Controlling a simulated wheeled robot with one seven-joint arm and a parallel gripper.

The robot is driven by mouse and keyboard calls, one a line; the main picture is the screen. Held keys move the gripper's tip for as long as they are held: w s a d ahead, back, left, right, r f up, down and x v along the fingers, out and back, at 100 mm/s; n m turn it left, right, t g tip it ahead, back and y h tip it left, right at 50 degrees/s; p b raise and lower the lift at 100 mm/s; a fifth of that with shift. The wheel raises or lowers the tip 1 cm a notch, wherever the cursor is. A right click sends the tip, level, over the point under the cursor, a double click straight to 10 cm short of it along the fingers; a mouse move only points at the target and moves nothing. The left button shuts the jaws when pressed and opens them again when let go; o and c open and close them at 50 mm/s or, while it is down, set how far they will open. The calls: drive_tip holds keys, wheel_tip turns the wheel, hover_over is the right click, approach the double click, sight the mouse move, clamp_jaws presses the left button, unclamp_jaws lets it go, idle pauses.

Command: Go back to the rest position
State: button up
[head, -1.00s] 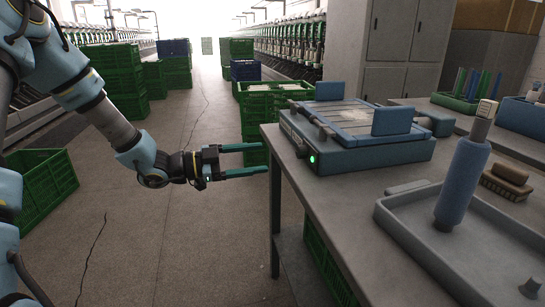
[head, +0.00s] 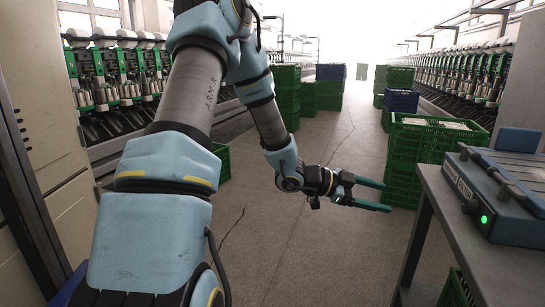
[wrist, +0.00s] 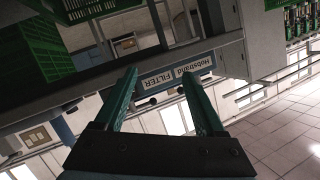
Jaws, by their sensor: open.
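My gripper (head: 385,196) is open and empty, held out over the aisle floor in the head view. Its two green fingers point right, toward the green crates and the left side of the workbench. In the wrist view the same open fingers (wrist: 160,85) stand apart with nothing between them. My arm reaches across the middle of the head view, bent at the elbow.
The grey workbench (head: 470,230) is at the right, with a blue machine (head: 495,205) with a green light on it. Stacked green crates (head: 410,160) stand just behind the gripper. Winding machines line both sides.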

drive_tip(key=w+a+f+n+t+y, duration=0.2)
drive_tip(key=w+a+n+t+y, duration=0.4)
drive_tip(key=a, duration=0.4)
drive_tip(key=s+a+n+y, duration=0.3)
drive_tip(key=a+n+y, duration=0.65)
drive_tip(key=a, duration=1.15)
drive_tip(key=s+a+n+g, duration=0.3)
drive_tip(key=s+a+n, duration=0.2)
drive_tip(key=s+n, duration=0.3)
wheel_tip(320, 180, up, 18)
drive_tip(key=s+m+p, duration=0.1)
drive_tip(key=s+p, duration=0.1)
drive_tip(key=p, duration=1.5)
drive_tip(key=shift+d+g+h, duration=0.2)
drive_tip(key=shift+g+h, duration=0.1)
drive_tip(key=shift+h, duration=0.15)
drive_tip(key=shift+f, duration=0.1)
